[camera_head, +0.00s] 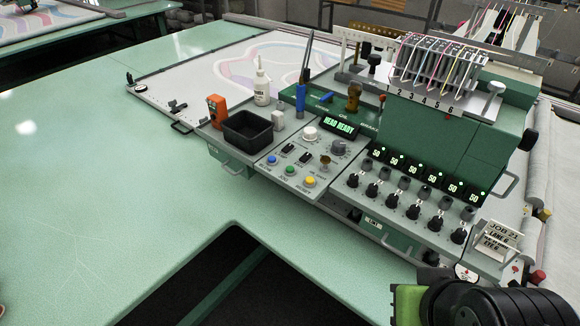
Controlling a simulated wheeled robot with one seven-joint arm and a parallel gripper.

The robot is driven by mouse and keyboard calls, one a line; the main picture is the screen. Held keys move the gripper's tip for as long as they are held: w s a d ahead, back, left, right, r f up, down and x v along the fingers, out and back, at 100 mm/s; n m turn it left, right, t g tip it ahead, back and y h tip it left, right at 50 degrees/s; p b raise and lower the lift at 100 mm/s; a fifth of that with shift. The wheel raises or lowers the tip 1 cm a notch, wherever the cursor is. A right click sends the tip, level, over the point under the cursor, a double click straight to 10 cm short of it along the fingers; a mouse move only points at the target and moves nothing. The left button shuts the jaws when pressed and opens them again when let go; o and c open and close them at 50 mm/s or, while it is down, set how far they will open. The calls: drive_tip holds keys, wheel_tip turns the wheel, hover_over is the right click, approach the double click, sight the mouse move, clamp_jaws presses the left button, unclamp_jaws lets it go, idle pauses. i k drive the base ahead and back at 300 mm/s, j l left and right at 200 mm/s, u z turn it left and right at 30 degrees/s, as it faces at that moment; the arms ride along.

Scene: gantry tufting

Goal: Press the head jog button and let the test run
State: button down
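The head's control panel (283,184) sits at the front of the green tufting head. Three push buttons are on it: blue (272,159), green (290,169) and yellow (309,182). Small labels lie under them; the one by the green button seems to read JOG, but the print is too small to be sure. A lit display (339,127) reads HEAD READY. My gripper (425,300) shows in part at the lower right corner as dark parts with a green piece, well apart from the buttons. Its fingertips cannot be made out.
A black bin (247,142), an orange device (216,108) and a white bottle (262,84) stand left of the panel. Rows of knobs (413,212) under lit readouts are to the right. A job card (496,240) stands near my gripper. The green table (110,150) is clear at left.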

sight(289, 169)
drive_tip(key=i+j+u, duration=0.1)
drive_tip(key=u, duration=0.35)
drive_tip(key=i+j+u, duration=0.15)
drive_tip(key=u, duration=0.25)
drive_tip(key=i+j+u, duration=0.1)
drive_tip(key=u, duration=0.35)
drive_tip(key=i+u, duration=0.15)
drive_tip(key=u, duration=0.3)
drive_tip(key=i+u, duration=0.15)
drive_tip(key=u, duration=0.25)
drive_tip(key=i+l+u, duration=0.1)
drive_tip(key=u, duration=0.35)
